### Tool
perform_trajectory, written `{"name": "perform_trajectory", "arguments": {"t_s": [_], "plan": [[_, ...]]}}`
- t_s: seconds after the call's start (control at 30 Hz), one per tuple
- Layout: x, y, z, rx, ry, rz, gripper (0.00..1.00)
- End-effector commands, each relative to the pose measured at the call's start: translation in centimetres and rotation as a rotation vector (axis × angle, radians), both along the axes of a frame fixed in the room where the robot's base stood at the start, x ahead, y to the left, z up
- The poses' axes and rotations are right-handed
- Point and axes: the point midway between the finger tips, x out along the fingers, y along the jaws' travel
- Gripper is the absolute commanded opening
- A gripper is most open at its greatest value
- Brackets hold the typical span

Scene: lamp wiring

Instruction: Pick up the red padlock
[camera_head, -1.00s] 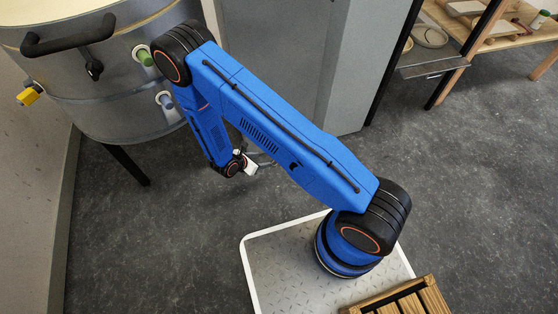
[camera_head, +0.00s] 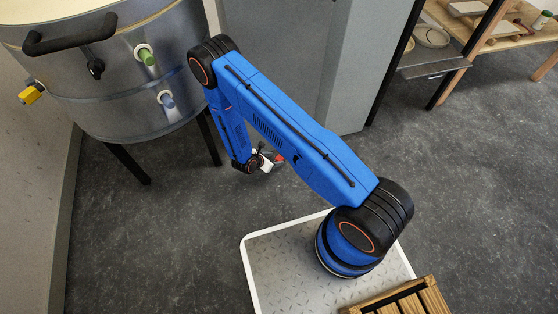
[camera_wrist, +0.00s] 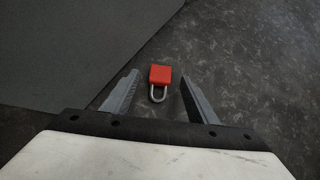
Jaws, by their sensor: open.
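The red padlock (camera_wrist: 160,74) lies on the dark floor in the wrist view, with its grey shackle (camera_wrist: 157,93) pointing toward my gripper. My gripper (camera_wrist: 160,87) is open, with one grey finger on each side of the padlock in the picture. The fingers look apart from it, and I cannot tell the height of the gripper above the floor. In the head view a small red patch of the padlock (camera_head: 280,158) shows beside the end of my arm, partly hidden. The gripper there (camera_head: 267,162) is small and mostly covered by my arm.
A large metal drum (camera_head: 130,85) on dark legs, with a black handle and several taps, stands at the left. A grey cabinet (camera_head: 350,70) stands behind my arm. A wooden shelf (camera_head: 490,45) is at the back right. The dark floor (camera_head: 470,170) at the right is clear.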

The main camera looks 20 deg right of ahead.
Motion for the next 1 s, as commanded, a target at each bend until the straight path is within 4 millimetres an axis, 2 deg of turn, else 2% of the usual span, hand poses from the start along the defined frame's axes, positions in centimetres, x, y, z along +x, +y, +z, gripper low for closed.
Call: {"name": "perform_trajectory", "arguments": {"t_s": [0.2,0.43,0.47,0.63,0.7,1.0], "plan": [[0.8,-1.7,-2.1,0.001,0.0,0.0,0.53],[0.9,-1.8,-2.3,0.001,0.0,0.001,0.53],[0.9,-1.8,-2.3,0.001,0.0,0.001,0.51],[0.9,-1.8,-2.3,0.001,0.0,0.001,0.1],[0.9,-1.8,-2.3,0.001,0.0,0.001,0.04],[1.0,-1.8,-1.8,0.002,-0.001,0.0,0.04]]}}
